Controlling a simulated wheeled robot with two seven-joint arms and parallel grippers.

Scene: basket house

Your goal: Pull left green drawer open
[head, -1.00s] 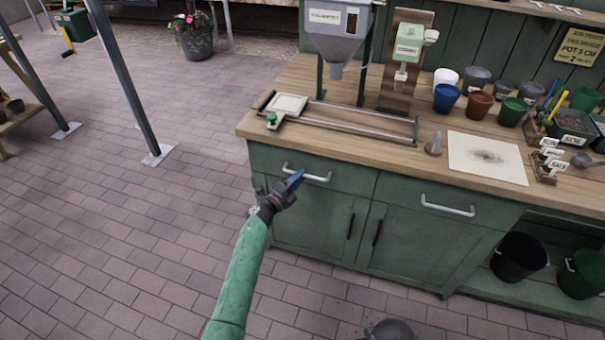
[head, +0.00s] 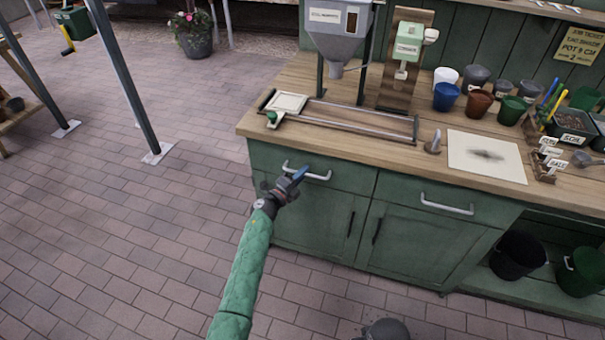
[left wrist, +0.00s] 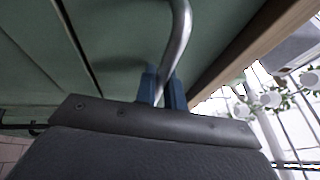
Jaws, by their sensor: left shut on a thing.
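The left green drawer (head: 345,177) is in the upper left of the green cabinet, under the wooden worktop, and its front looks flush with the cabinet. Its curved metal handle (head: 318,177) shows in the head view and in the left wrist view (left wrist: 181,38). My left gripper (head: 299,174) is at the left part of this handle. In the left wrist view its blue fingers (left wrist: 162,88) are shut on the handle bar, one on each side. The fingers hide part of the handle in the head view.
The right drawer's handle (head: 447,204) is to the right, with cabinet doors (head: 315,228) below.

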